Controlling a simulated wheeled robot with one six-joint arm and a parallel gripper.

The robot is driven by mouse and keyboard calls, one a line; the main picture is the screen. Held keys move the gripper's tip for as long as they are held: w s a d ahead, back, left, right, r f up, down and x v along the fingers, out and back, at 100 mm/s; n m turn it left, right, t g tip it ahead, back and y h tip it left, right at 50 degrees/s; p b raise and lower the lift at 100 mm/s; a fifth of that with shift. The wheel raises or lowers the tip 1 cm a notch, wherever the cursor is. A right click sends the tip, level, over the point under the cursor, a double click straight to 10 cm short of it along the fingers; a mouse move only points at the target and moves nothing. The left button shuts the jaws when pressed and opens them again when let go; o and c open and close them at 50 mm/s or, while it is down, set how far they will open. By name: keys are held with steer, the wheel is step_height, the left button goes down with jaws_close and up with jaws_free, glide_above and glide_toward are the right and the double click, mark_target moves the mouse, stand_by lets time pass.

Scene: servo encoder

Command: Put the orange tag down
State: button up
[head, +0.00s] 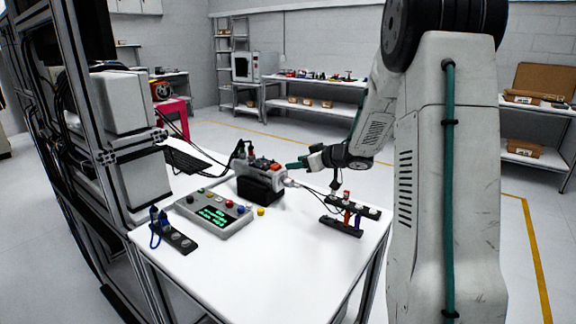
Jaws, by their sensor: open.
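The servo unit (262,182), a grey and black block with small orange-red parts on top, stands near the middle of the white table (270,270). I cannot make out a separate orange tag; one of the orange-red patches (274,166) on the unit may be it. My gripper (294,166) points left, its dark green fingertips close to the unit's upper right side. It is open, with nothing clearly seen between the fingers. I cannot tell whether the fingers touch the unit.
A grey control box (215,214) with green displays and coloured buttons stands left of the unit. A black strip with blue plugs (172,238) lies at the front left. A black rack with red and blue plugs (345,222) stands at the right. The front middle of the table is clear.

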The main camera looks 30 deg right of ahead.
steer(key=s+a+r+m+g+h, duration=0.2)
steer(key=s+a+r+m+h, duration=0.3)
steer(key=s+r+h, duration=0.55)
steer(key=s+a+f+g+y, duration=0.1)
steer(key=s+a+g+y, duration=0.1)
steer(key=s+a, duration=0.4)
steer(key=s+a+f+g+y, duration=0.2)
steer(key=s+a+g, duration=0.2)
steer(key=s, duration=0.9)
steer(key=s+a+f+n+g+y, duration=0.1)
steer(key=s+a+g+y, duration=0.1)
steer(key=s+a, duration=0.7)
steer(key=shift+s+f+g, duration=0.4)
steer(key=shift+g, duration=0.4)
